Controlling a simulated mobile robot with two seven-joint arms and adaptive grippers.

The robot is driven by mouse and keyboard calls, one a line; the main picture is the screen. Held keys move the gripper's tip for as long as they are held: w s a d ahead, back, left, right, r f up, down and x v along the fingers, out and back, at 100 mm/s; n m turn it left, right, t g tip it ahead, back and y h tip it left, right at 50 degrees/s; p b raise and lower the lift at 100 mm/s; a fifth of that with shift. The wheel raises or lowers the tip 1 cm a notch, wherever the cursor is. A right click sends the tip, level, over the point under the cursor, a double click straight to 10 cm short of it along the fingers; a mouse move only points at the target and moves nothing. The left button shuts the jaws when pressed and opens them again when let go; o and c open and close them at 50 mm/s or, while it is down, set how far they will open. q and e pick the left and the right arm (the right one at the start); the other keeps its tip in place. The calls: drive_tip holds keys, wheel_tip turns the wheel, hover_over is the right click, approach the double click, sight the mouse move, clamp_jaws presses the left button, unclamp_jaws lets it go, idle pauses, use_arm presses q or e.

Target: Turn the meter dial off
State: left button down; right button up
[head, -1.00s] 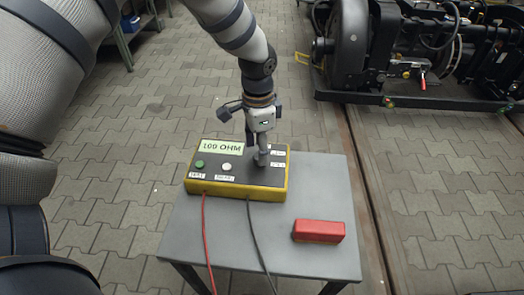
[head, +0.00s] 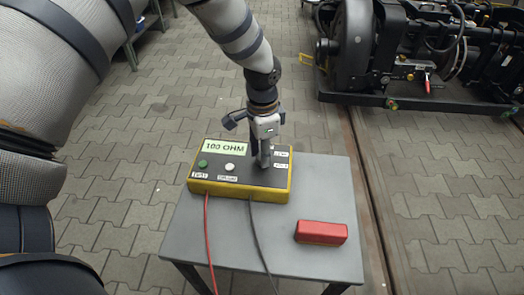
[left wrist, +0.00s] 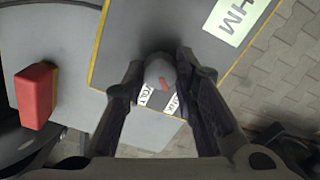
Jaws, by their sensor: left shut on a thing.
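The meter (head: 218,178) is a yellow box with a dark top and a "100 OHM" label, lying on a small grey table. Its dial (left wrist: 160,72) is a grey round knob with a red mark, near the right side of the top. My left gripper (head: 262,163) comes down from above and is shut on the dial, with a finger on each side of it in the left wrist view (left wrist: 160,82). The fingers hide most of the dial in the head view. White labels beside the dial are partly covered. My right gripper is not in view.
A red block (head: 321,232) lies on the grey table (head: 230,245) to the right of the meter. A red cable (head: 208,235) and a black cable (head: 258,235) hang from the meter's front. A bogie (head: 420,60) stands at the back right.

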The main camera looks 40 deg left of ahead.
use_arm(q)
drive_tip(key=n+p, duration=0.1)
drive_tip(key=n, duration=0.2)
drive_tip(key=shift+r+n, duration=0.1)
drive_tip(key=shift+n, duration=0.2)
drive_tip(key=shift+n+p, duration=0.45)
drive_tip(key=shift+n, duration=2.05)
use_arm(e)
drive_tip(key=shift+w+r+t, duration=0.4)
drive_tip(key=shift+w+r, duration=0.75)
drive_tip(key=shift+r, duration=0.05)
use_arm(q)
drive_tip(key=c, duration=1.3)
unclamp_jaws()
wheel_tip(320, 180, up, 12)
